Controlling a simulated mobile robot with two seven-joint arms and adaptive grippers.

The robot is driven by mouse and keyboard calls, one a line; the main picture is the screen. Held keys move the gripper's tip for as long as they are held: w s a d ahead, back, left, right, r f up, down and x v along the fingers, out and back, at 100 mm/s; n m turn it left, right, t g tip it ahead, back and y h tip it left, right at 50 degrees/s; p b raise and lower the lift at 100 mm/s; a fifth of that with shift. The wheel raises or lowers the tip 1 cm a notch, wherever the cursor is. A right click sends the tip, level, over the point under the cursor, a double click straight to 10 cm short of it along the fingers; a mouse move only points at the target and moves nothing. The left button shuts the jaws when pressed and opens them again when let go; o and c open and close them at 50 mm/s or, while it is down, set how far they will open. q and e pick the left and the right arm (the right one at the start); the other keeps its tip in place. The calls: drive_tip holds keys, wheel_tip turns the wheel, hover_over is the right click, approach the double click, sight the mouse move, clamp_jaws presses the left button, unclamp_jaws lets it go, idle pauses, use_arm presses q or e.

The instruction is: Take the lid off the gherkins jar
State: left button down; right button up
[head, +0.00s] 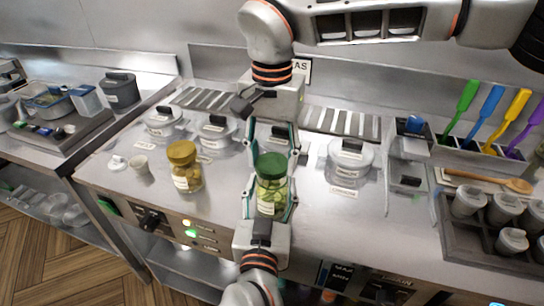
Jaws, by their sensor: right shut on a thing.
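A glass jar (270,197) with green contents stands near the counter's front edge, its label too small to read. It looks like the gherkins jar. Its green lid (271,164) sits on top, and I see no clear gap under it. My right gripper (272,158) reaches down from above, shut on the lid with a finger on each side. My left gripper (270,188) comes up from the front, its fingers on both sides of the jar's body. I cannot tell whether they press on the glass.
A yellow-lidded jar (185,168) stands to the left. Several lidded pots, such as one at right (348,160), sit in the counter behind. A small white cup (140,165) is at left. A crate of grey cups (452,228) and a wooden spoon (495,180) are at right.

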sight(272, 163)
drive_tip(key=shift+r, duration=2)
use_arm(q)
drive_tip(key=c, duration=0.8)
unclamp_jaws()
